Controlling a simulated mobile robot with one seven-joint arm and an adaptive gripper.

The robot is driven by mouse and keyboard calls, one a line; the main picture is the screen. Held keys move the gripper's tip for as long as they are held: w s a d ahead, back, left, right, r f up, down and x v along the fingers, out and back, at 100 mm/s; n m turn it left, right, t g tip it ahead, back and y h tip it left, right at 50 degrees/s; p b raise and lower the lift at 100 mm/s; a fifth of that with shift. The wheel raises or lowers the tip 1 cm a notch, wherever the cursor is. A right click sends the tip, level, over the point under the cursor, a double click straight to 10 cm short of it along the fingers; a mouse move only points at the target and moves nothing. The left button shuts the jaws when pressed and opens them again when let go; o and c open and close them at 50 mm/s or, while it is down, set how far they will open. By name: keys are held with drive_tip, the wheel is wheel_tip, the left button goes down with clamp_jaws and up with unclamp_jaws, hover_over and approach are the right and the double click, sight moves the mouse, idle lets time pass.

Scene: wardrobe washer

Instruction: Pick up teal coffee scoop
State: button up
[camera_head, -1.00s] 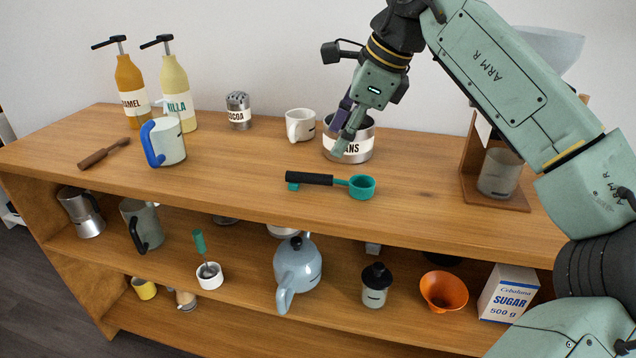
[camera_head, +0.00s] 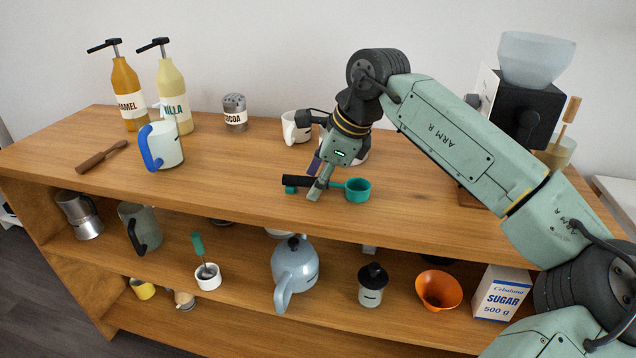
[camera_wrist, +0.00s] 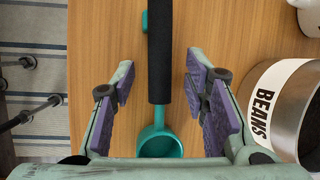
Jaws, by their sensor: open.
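The teal coffee scoop (camera_head: 357,190) lies on the top of the wooden shelf unit, near its front edge. Its black handle (camera_head: 296,181) points left in the head view. In the wrist view the scoop's teal cup (camera_wrist: 159,142) is at the bottom middle and the black handle (camera_wrist: 160,60) runs up from it. My gripper (camera_head: 316,190) is over the scoop's handle in the head view. In the wrist view my gripper (camera_wrist: 160,95) is open, with one purple-padded finger on each side of the handle and gaps between. The fingers hide part of the handle in the head view.
A beans canister (camera_wrist: 285,105) stands close to the right finger in the wrist view. A white mug (camera_head: 296,127) is behind my gripper. The tabletop between is clear.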

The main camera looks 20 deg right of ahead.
clamp_jaws()
idle(0.4)
drive_tip(key=shift+r, duration=0.1)
drive_tip(key=shift+r, duration=0.55)
wheel_tip(320, 180, up, 2)
drive_tip(key=shift+s+r+b, duration=0.1)
drive_tip(key=shift+b, duration=0.55)
drive_tip(key=s+a+b, duration=0.2)
drive_tip(key=s, duration=0.5)
drive_tip(key=s+a+r+b, duration=0.1)
drive_tip(key=s+a+b, duration=0.1)
drive_tip(key=s, duration=0.6)
drive_tip(key=shift+a+r, duration=0.25)
drive_tip(key=shift+a, duration=0.1)
drive_tip(key=c, duration=0.7)
unclamp_jaws()
clamp_jaws()
